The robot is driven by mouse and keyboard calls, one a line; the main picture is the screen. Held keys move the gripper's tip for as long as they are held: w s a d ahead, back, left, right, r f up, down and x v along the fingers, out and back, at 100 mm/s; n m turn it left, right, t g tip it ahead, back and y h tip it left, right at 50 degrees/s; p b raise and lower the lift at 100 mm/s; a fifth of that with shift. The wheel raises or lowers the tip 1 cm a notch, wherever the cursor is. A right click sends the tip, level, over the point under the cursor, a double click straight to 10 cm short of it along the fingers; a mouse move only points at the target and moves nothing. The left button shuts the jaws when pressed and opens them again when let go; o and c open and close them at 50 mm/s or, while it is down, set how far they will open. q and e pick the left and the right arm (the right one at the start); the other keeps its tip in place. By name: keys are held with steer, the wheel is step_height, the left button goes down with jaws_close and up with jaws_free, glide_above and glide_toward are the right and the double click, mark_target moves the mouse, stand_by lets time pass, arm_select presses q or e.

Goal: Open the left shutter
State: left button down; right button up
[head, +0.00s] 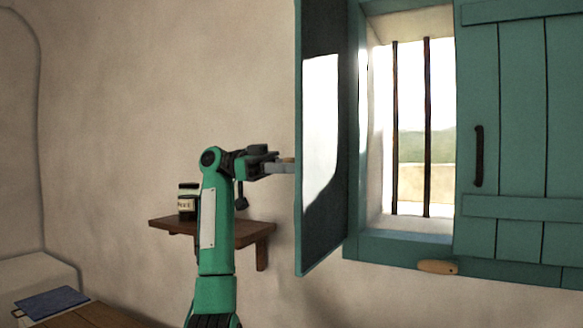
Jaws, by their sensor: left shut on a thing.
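The left shutter (324,150) is a teal panel standing swung out from the window, seen nearly edge-on, with sunlight on its window-side face. My left gripper (283,166) is at the shutter's left side, at mid-height, with its fingers reaching to the panel's free edge. It is shut on the left shutter's handle; the handle itself is mostly hidden behind the panel. The right shutter (520,130) is closed over the right part of the window, with a dark vertical handle (478,156). My right gripper is out of view.
The window opening (411,130) has two dark vertical bars. A wooden turn-piece (438,267) sits on the lower frame. A small wall shelf (240,229) with a labelled jar (187,203) is close to my left arm. A blue board (52,302) lies at lower left.

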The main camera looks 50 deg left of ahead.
arm_select(q)
steer(key=c, duration=1.1)
jaws_free()
steer(key=shift+f, duration=0.1)
steer(key=shift+o, duration=0.2)
steer(key=v, duration=1.4)
steer(key=shift+b, duration=0.45)
